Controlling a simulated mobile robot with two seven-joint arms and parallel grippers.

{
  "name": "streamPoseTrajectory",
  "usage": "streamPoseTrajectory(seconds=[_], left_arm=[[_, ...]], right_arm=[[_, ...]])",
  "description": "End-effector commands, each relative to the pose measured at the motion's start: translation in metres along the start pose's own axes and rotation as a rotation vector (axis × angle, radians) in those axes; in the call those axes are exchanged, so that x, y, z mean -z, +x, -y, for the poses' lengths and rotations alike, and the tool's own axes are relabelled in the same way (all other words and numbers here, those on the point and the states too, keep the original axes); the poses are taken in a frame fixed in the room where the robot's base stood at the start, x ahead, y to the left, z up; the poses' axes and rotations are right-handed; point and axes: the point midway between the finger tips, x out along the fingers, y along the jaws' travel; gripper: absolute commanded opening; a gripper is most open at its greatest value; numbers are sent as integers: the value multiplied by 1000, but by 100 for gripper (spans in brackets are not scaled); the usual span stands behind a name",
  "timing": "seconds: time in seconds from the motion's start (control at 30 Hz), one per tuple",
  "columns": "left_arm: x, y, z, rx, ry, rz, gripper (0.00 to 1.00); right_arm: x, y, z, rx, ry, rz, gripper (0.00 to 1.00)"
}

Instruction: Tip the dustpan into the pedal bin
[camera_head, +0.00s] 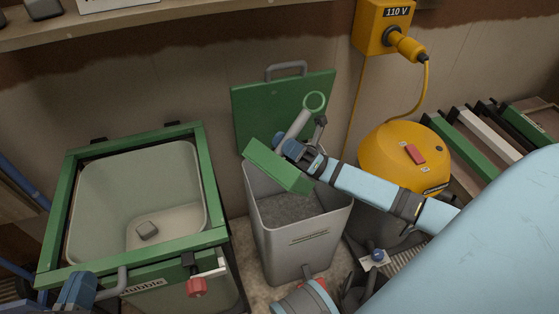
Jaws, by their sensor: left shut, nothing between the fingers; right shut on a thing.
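The grey pedal bin (300,250) stands in the middle with its green lid (262,112) up against the wall. Grey material (288,208) shows inside it. My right gripper (291,149) is shut on the dustpan's handle, above the bin. The inside of the pan cannot be seen clearly.
The green-framed rubble tub (215,190) stands left of the bin, a grey lump (147,230) inside. A yellow transformer (400,160) stands at right, its cable running to a 110 V socket (383,25).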

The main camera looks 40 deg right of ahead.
Motion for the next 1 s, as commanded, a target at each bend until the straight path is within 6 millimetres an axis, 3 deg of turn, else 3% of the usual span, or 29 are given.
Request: streamPoseTrajectory(seconds=[0.03, 0.3, 0.5, 1.0], left_arm=[[10, -1, -1, -1, 0, -1, 0], [41, -2, -4, -2, -1, -2, 0], [56, -3, -5, -2, -1, -2, 0], [55, -3, -5, -2, -1, -2, 0]], right_arm=[[-9, 8, -2, -3, -20, -83, 0], [-26, 30, -6, -3, -124, -603, 0], [-31, 39, -8, -3, -176, -879, 0], [-29, 37, -7, 0, -182, -915, 0]])
